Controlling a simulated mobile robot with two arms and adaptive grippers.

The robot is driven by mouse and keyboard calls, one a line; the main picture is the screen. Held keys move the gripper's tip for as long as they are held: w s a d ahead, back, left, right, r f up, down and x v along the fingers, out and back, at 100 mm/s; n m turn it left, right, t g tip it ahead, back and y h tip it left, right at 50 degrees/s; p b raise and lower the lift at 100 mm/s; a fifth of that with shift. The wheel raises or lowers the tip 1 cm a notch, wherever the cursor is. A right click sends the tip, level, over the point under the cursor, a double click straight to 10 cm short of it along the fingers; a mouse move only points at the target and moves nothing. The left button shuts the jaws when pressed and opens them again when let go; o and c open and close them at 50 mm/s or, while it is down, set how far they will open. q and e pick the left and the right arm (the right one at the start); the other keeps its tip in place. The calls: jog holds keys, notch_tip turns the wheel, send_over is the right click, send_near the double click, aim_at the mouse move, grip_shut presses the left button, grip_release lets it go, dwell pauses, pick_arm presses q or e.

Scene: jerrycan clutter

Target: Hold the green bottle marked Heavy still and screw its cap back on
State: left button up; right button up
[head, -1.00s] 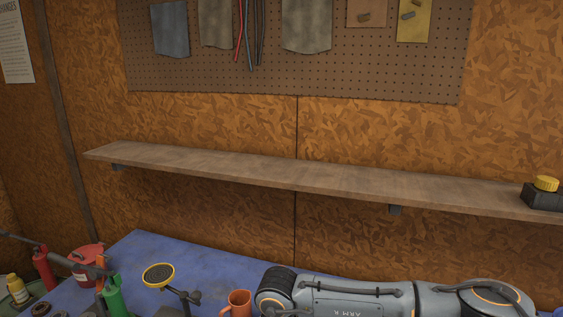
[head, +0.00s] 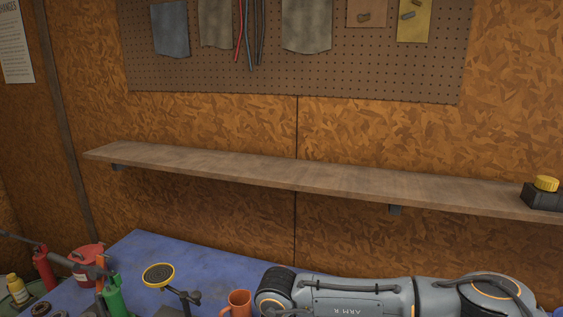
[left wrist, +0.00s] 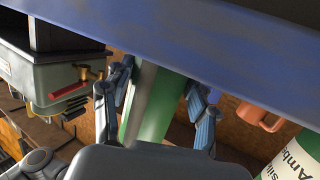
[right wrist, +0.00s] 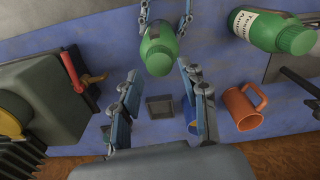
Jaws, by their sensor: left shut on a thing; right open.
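A green bottle (right wrist: 160,38) stands between the fingers of my left gripper (left wrist: 158,78), which is shut on its body; its green side also shows in the left wrist view (left wrist: 153,110). No label shows on it, so I cannot read Heavy. In the right wrist view a round green cap (right wrist: 158,60) appears to sit on its end; I cannot tell how tight it is. My right gripper (right wrist: 157,72) is open, its fingertips on either side of the cap and apart from it. Neither gripper shows in the head view.
A second green bottle (right wrist: 262,30), with a white label, lies or stands to the right. An orange mug (right wrist: 243,106) and a small dark square tray (right wrist: 160,107) are on the blue bench (head: 210,265). A grey machine with a red lever (right wrist: 70,72) is at left.

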jog(key=shift+f, duration=0.1)
dwell(0.3)
jog(key=shift+f, duration=1.4)
jog(key=c, duration=0.8)
jog(key=m, duration=0.4)
jog(key=shift+m, duration=0.4)
jog(key=shift+c, duration=0.2)
jog(key=shift+m, duration=0.5)
jog(key=m, duration=0.4)
jog(key=shift+w, duration=0.1)
